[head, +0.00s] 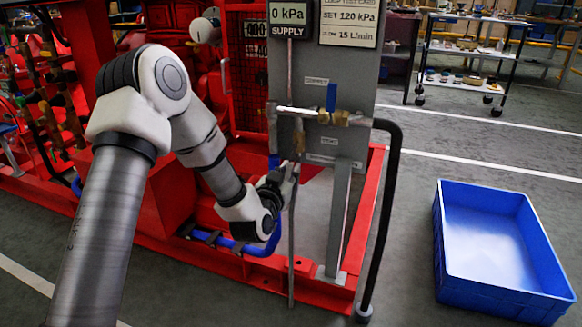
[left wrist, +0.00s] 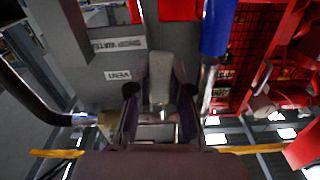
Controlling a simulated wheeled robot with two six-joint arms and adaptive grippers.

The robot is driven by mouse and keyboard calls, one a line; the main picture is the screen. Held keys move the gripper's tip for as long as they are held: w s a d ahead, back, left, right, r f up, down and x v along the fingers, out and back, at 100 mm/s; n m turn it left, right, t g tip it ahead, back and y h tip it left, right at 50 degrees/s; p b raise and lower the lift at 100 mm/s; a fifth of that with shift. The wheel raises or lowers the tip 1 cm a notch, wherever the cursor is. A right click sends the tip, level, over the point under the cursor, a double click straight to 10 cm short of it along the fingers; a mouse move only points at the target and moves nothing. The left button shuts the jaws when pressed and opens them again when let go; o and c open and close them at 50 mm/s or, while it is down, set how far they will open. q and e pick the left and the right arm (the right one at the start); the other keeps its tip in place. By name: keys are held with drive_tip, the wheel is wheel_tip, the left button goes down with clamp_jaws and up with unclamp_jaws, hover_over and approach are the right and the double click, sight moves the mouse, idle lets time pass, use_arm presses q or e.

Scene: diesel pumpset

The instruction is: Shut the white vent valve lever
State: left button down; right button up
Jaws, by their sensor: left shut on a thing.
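The white vent valve lever (left wrist: 160,78) shows in the left wrist view as a pale upright shape between the two dark fingers. My left gripper (head: 286,172) is at the lower left part of the grey panel, below the brass valve fittings. In the left wrist view the fingers of my left gripper (left wrist: 160,98) are on either side of the lever, shut on it. A "VENT" label (left wrist: 118,75) is beside it. In the head view the gripper mostly hides the lever. My right gripper is not in view.
A blue-handled valve (head: 331,97) sits on the pipe above and right of my gripper. The grey panel (head: 350,75) stands on a red frame (head: 365,220). A black hose (head: 388,200) hangs at its right. A blue crate (head: 490,290) lies on the open floor at right.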

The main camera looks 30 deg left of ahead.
use_arm(q)
drive_tip(key=a+r+m+p, duration=0.1)
drive_tip(key=m+p, duration=0.1)
drive_tip(key=p, duration=0.2)
drive_tip(key=a+m+p, duration=0.1)
drive_tip(key=m+p, duration=0.2)
drive_tip(key=p, duration=0.1)
drive_tip(key=s+a+r+m+p, duration=0.1)
drive_tip(key=m+p, duration=0.1)
drive_tip(key=p, duration=0.2)
drive_tip(key=shift+a+r+m+p, duration=0.25)
drive_tip(key=shift+r+m+p, duration=0.05)
drive_tip(key=shift+m, duration=0.1)
drive_tip(key=shift+s+a+r+m+p, duration=0.1)
drive_tip(key=shift+a+r+m+p, duration=0.3)
drive_tip(key=shift+m+p, duration=1.45)
drive_tip(key=shift+w+a+r+m+p, duration=0.15)
drive_tip(key=shift+r+m+p, duration=0.65)
drive_tip(key=shift+p, duration=1.85)
drive_tip(key=shift+s+a+r+m+p, duration=0.15)
drive_tip(key=shift+a+r+m+p, duration=0.15)
drive_tip(key=shift+m+p, duration=1.6)
drive_tip(key=shift+n+p, duration=0.35)
drive_tip(key=c, duration=1)
unclamp_jaws()
drive_tip(key=shift+c, duration=0.2)
drive_tip(key=v, duration=1.2)
